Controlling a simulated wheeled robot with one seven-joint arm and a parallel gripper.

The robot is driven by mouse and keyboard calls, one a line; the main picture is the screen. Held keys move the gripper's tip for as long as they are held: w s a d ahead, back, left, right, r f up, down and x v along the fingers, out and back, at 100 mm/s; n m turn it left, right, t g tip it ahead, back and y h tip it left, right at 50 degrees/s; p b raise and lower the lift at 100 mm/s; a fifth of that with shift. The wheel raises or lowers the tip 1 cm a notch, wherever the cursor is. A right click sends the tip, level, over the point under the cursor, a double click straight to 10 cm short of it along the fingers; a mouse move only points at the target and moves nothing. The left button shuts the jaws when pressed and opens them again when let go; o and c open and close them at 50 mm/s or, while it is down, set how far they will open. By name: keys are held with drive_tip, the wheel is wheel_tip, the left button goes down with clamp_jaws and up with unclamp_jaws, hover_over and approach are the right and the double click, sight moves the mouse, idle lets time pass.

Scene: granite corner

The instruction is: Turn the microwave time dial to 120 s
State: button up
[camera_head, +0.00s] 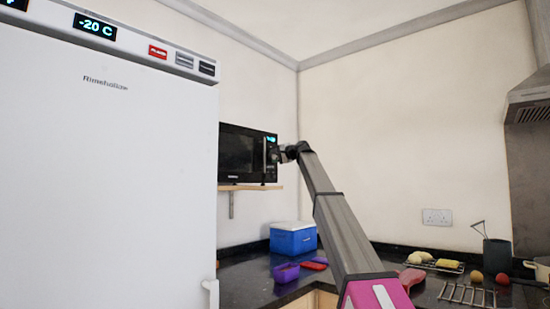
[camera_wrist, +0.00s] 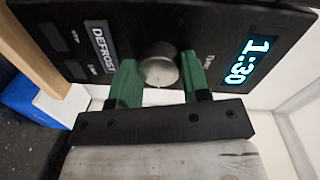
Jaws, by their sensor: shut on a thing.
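The black microwave (camera_head: 240,154) sits on a wooden wall shelf, its door facing me. In the wrist view its control panel (camera_wrist: 130,25) fills the upper part, tilted. The round silver time dial (camera_wrist: 160,70) is between the green fingers of my gripper (camera_wrist: 157,78), which is shut on it. The display (camera_wrist: 249,63) reads 1:30 in light blue digits. A DEFROST label (camera_wrist: 103,47) and two small buttons are left of the dial. In the head view my gripper (camera_head: 280,155) is at the microwave's right side, and the dial is too small to make out.
A tall white freezer (camera_head: 110,150) blocks the left of the head view. The shelf (camera_head: 250,187) is above the dark counter. A blue cool box (camera_head: 293,239), a purple tub (camera_head: 286,273) and a wire rack (camera_head: 467,295) stand on the counter.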

drive_tip(key=m, duration=0.5)
drive_tip(key=shift+f, duration=0.1)
drive_tip(key=shift+m, duration=0.4)
idle(0.3)
drive_tip(key=o, duration=0.9)
drive_tip(key=shift+d, duration=0.1)
drive_tip(key=v, duration=1)
drive_tip(key=shift+s+d, duration=0.1)
drive_tip(key=shift+d, duration=0.3)
